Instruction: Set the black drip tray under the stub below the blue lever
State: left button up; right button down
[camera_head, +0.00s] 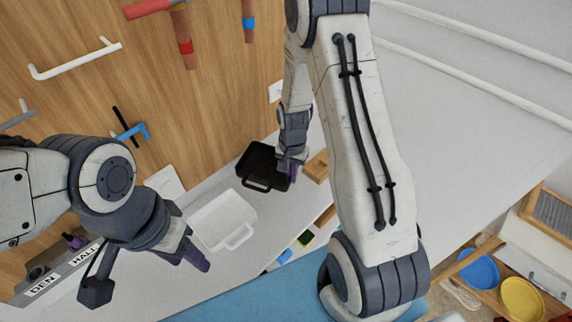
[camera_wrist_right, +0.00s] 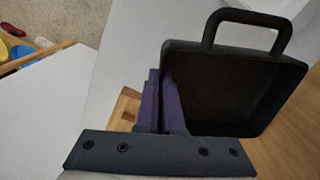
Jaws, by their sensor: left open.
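The black drip tray (camera_head: 247,157) is in the middle of the head view, with its looped handle toward the bench front. My right gripper (camera_head: 290,172) is at its right side wall. In the right wrist view the purple fingers (camera_wrist_right: 161,105) are close together astride the wall of the tray (camera_wrist_right: 235,92), one inside and one outside, and look shut on it. I cannot tell whether the tray touches the bench. My left gripper (camera_head: 190,252) is open and empty beside the white tray.
A white tray (camera_head: 205,226) lies on the bench left of the black one. A blue hook-like piece (camera_head: 133,131) and white handle (camera_head: 75,62) are on the wooden panel. My right arm hides the bench's middle.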

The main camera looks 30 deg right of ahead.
jog(key=shift+f+b, duration=0.35)
jog(key=shift+f, duration=0.05)
jog(key=b, duration=0.5)
send_over(291, 197)
notch_tip(291, 197, down, 6)
jog(key=shift+r, duration=0.1)
jog(key=shift+f, duration=0.6)
jog(key=c, duration=1)
grip_release()
jog(key=shift+r+b, duration=0.15)
jog(key=shift+b, duration=0.15)
